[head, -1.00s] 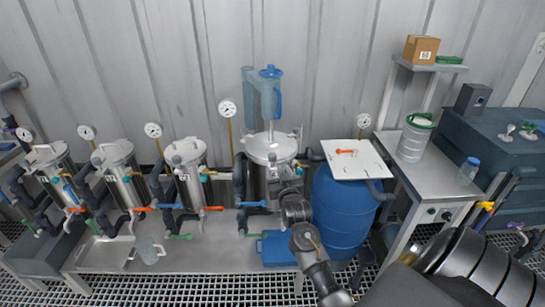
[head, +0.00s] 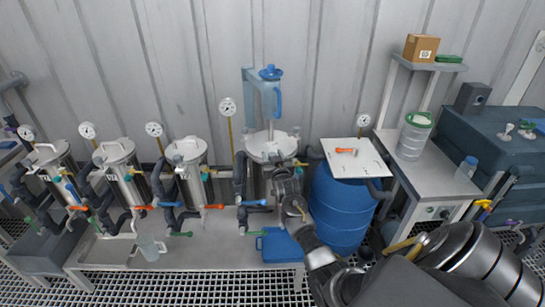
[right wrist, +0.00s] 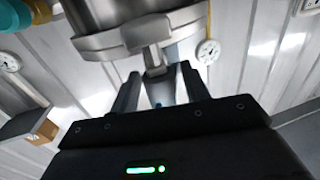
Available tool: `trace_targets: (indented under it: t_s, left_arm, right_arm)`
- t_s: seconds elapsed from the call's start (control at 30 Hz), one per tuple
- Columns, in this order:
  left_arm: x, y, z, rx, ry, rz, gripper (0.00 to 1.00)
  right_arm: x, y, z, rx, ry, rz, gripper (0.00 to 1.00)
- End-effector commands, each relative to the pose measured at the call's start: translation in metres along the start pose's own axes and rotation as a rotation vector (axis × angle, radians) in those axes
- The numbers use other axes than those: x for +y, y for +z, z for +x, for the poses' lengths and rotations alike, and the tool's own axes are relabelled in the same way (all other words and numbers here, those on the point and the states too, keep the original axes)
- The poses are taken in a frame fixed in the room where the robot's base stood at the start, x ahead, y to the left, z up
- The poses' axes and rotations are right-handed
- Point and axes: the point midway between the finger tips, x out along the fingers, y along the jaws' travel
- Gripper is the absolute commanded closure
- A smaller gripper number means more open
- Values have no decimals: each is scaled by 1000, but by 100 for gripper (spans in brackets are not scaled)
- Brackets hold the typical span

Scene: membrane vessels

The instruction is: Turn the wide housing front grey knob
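The wide housing (head: 268,147) is the broad steel vessel with a pale round lid, right of the slimmer housings in the head view. My right gripper (head: 283,178) is raised in front of it and hides its front there. In the right wrist view, the steel body of the wide housing (right wrist: 150,25) fills the upper middle. A grey knob-like part (right wrist: 154,58) projects from its rim band towards my right gripper (right wrist: 160,82). The fingers are open, one on each side of this part, with gaps visible. I cannot tell contact. My left gripper is not in view.
Several slim steel housings (head: 185,155) with coloured valve handles stand to the left. A blue drum (head: 338,210) with a white board (head: 357,160) on top is close on the right. A blue canister (head: 282,246) is below my arm.

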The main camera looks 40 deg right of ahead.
Motion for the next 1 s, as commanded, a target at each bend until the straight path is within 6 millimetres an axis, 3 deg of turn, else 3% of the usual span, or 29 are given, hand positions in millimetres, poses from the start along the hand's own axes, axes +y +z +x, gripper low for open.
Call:
trace_targets:
  t_s: [0.03, 0.3, 0.67, 1.0]
  left_arm:
    - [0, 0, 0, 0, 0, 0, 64]
    - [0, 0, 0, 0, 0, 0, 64]
    - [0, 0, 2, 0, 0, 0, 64]
    - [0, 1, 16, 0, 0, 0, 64]
  right_arm:
    - [0, 0, 0, 0, 0, 0, 61]
    - [0, 0, 0, -1, 0, 0, 93]
    - [1, 1, 0, -1, -78, -3, 92]
    - [3, 3, 0, -1, -350, -7, 92]
